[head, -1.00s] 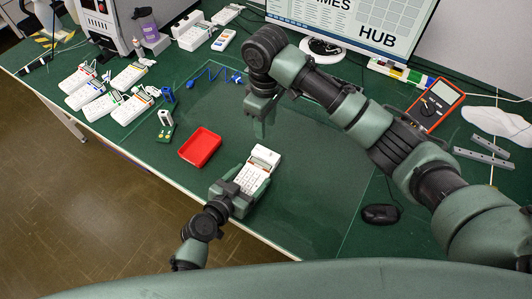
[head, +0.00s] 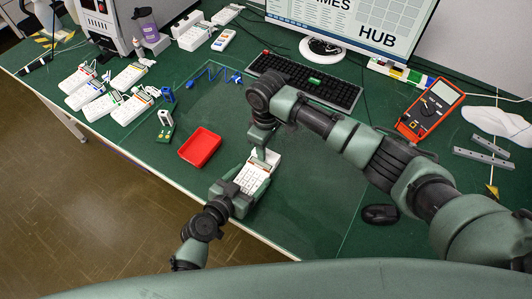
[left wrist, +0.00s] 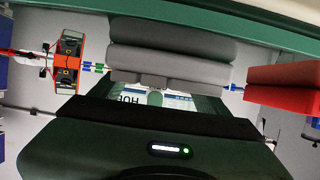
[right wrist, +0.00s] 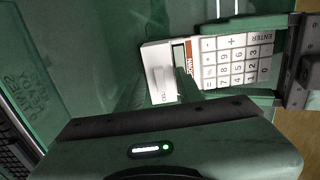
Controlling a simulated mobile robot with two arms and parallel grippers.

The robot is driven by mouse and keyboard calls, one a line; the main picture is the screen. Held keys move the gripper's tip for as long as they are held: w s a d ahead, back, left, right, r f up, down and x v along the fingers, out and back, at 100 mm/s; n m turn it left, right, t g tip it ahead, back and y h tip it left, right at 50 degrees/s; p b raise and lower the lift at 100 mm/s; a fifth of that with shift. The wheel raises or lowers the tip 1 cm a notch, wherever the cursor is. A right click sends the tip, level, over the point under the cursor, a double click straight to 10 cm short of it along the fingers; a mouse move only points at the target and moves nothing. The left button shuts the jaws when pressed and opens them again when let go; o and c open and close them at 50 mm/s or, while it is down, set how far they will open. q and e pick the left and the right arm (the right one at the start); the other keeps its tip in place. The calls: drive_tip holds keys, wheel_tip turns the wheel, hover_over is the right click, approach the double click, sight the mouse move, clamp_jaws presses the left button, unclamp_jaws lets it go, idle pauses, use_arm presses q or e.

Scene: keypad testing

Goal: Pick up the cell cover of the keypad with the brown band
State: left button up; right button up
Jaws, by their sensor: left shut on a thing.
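The white keypad (head: 250,180) lies near the table's front edge in the head view. In the right wrist view the keypad (right wrist: 235,58) shows a brown-orange band (right wrist: 189,56) with partly hidden lettering. Its white cell cover end (right wrist: 160,72) is beside the band, away from the keys. My left gripper (head: 240,190) is shut on the keypad at its sides, near the lower end. My right gripper (head: 262,145) points down at the keypad's far end. One right finger crosses the band area in the right wrist view; the other finger is unclear, so its opening cannot be told.
A red tray (head: 200,148) lies left of the keypad. A keyboard (head: 305,84), multimeter (head: 430,108) and mouse (head: 380,213) lie right. The mat between is clear.

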clamp_jaws()
wheel_tip(320, 180, up, 15)
idle(1.2)
use_arm(q)
drive_tip(key=o, duration=1.6)
drive_tip(key=shift+c, duration=0.2)
